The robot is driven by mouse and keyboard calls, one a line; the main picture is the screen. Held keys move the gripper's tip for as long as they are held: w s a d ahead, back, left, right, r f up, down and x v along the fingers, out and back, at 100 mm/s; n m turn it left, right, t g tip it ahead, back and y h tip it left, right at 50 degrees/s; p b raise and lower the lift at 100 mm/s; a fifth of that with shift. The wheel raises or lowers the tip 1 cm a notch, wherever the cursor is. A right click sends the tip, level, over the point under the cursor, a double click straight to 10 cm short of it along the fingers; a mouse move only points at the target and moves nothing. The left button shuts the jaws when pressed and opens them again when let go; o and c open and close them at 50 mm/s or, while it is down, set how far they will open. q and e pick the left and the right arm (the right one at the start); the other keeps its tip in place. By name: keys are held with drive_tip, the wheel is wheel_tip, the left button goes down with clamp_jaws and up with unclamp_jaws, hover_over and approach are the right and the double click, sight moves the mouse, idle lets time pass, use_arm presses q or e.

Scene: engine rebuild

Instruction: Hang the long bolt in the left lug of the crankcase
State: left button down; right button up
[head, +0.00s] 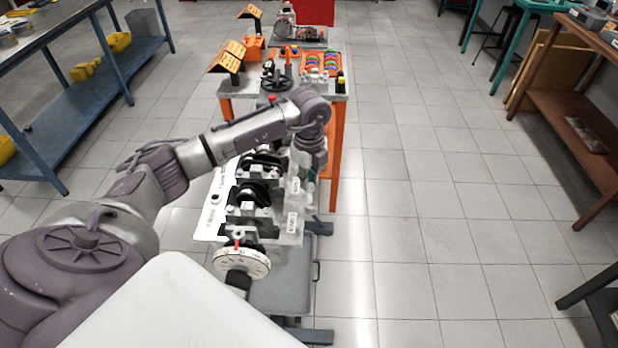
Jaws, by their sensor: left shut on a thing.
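The crankcase (289,238) is a pale grey engine block with a dark crankshaft (258,190) along it. It stands below and in front of the orange-legged table. Small labelled plates (292,222) show on its right side; their print is too small to read, so I cannot tell which lug is the left one. My left gripper (311,184) points down at the far right side of the crankcase. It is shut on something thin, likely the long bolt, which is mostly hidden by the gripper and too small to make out. My right gripper is out of view.
A round white graduated disc (242,262) sits at the crankcase's near end. A white plate (212,205) runs along its left. The table (338,128) behind holds orange racks, a handwheel and coloured parts. The floor (430,240) to the right is clear.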

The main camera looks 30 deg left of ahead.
use_arm(q)
wheel_tip(320, 180, down, 6)
drive_tip(key=b, duration=0.4)
idle(3.4)
drive_tip(key=c, duration=1.4)
unclamp_jaws()
drive_tip(key=shift+f, duration=0.1)
drive_tip(key=shift+o, duration=0.2)
drive_tip(key=shift+r+p, duration=1.1)
drive_tip(key=shift+r, duration=0.35)
drive_tip(key=shift+r, duration=0.1)
drive_tip(key=o, duration=0.6)
